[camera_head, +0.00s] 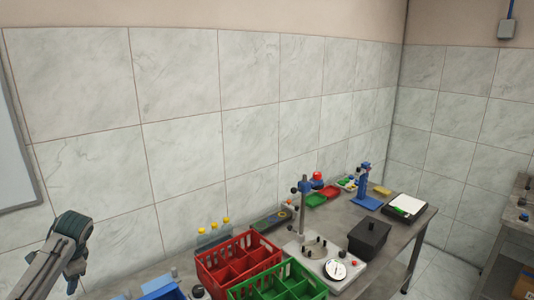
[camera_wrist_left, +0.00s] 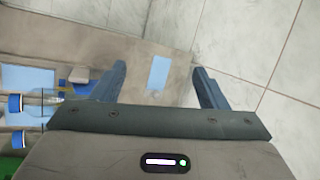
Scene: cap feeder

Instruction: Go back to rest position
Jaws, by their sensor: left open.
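My left gripper (camera_wrist_left: 158,82) is open in the left wrist view, its two blue-grey fingers spread apart with nothing between them. Past the fingers are the marble-tiled wall and a grey-brown surface, seen at a tilt. In the head view my left arm (camera_head: 60,255) stands raised at the lower left, left of the workbench (camera_head: 405,232) and in front of the wall. Its jaws cannot be made out clearly there. My right gripper is in neither view.
A red crate (camera_head: 240,240) and a green crate (camera_head: 238,292) stand on the bench near my side. A black box (camera_head: 369,236) and a stand (camera_head: 303,205) are further right. The wall around my left arm is clear.

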